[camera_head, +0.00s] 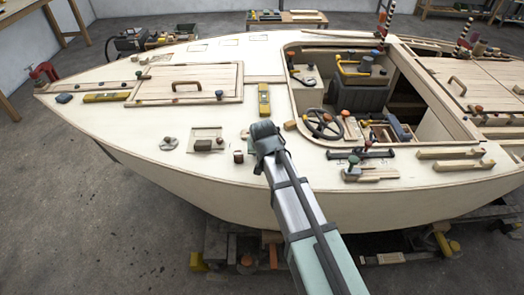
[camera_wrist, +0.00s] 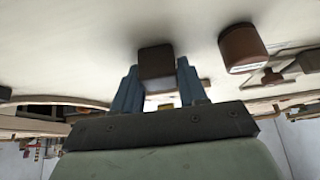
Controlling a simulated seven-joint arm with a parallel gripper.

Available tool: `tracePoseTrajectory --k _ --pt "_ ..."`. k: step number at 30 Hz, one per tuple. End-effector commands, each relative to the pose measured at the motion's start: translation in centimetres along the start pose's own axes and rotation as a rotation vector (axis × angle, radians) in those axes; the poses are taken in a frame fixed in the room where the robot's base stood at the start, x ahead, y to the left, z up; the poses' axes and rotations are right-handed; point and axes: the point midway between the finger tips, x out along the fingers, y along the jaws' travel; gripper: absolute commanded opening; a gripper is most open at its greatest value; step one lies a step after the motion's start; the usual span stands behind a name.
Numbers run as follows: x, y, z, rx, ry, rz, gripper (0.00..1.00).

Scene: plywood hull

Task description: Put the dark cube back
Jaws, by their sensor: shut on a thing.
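The dark cube (camera_wrist: 156,62) is between the two blue fingers of my gripper (camera_wrist: 157,78) in the wrist view, near the pale deck. My gripper is shut on it; whether the cube touches the deck I cannot tell. In the head view, my wrist (camera_head: 265,138) is over the near side of the boat deck and hides the fingers and the cube. A reddish-brown cylinder (camera_wrist: 242,48) stands to the right of the cube in the wrist view, apart from it; in the head view a brown cylinder (camera_head: 238,156) stands just left of my wrist.
A pale square panel (camera_head: 206,133) with a brown block (camera_head: 203,144) lies left of my wrist. A steering wheel (camera_head: 323,124) in the open cockpit and a dark bar (camera_head: 360,154) are to the right. A yellow level (camera_head: 264,100) lies behind. Bare deck lies in front-left.

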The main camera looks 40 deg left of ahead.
Motion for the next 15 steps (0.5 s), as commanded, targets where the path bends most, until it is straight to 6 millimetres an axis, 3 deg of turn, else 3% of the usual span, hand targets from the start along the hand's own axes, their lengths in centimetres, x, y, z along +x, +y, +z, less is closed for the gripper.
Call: tracePoseTrajectory --k 1,2,3,9,15 --pt "0.13 0.00 0.08 0.000 0.000 0.000 0.18" --pt "0.12 0.00 0.07 0.000 0.000 0.000 0.44" --pt "0.10 0.00 0.06 0.000 0.000 0.000 0.48" --pt "0.09 0.00 0.05 0.000 0.000 0.000 0.67" --pt "0.08 0.00 0.04 0.000 0.000 0.000 0.67"
